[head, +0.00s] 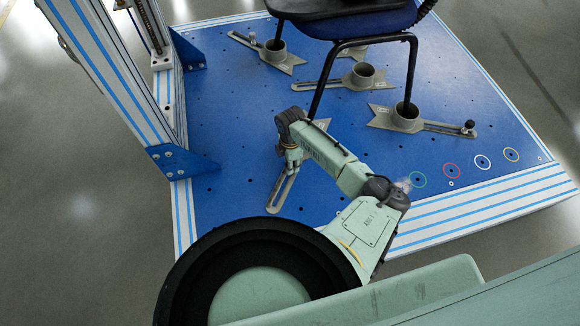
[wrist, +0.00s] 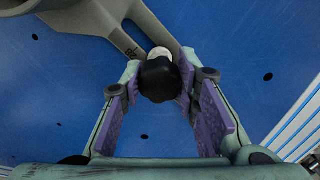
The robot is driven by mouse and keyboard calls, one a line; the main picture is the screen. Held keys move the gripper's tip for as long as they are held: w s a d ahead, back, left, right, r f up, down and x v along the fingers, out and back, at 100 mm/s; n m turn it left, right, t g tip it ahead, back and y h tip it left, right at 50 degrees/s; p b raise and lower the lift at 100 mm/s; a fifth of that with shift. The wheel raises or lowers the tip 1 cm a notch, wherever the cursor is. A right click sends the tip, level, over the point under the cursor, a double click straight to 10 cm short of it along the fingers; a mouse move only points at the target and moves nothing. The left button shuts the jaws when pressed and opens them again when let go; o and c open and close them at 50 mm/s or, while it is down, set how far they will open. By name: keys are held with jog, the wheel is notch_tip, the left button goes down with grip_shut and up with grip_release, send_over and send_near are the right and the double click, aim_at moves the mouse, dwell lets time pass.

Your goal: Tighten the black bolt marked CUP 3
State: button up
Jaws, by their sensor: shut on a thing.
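A black knob-headed bolt (wrist: 160,82) stands at the slotted part of a grey cup bracket (wrist: 118,38) in the wrist view. A pale round piece shows just behind the knob. In the head view my gripper (head: 291,162) reaches down over the slotted bracket arm (head: 283,188). The bolt and its cup are hidden there behind my arm.
A chair (head: 345,60) stands on the blue platform (head: 235,130), its legs in grey cups. Other brackets (head: 405,118) carry their own slots and bolts. A striped frame post (head: 110,75) rises at the left. Coloured rings (head: 451,170) mark the right side.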

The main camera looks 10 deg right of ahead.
grip_shut()
jog(key=shift+r+m+p, duration=0.15)
jog(key=shift+m+p, duration=0.6)
jog(key=shift+m, duration=0.35)
jog(key=shift+f+m, duration=0.2)
jog(key=shift+m, duration=0.7)
jog(key=shift+r+m+p, duration=0.15)
jog(key=shift+m+p, duration=0.75)
jog(key=shift+m, duration=1.1)
jog(key=m+p, duration=0.1)
jog(key=m, duration=0.3)
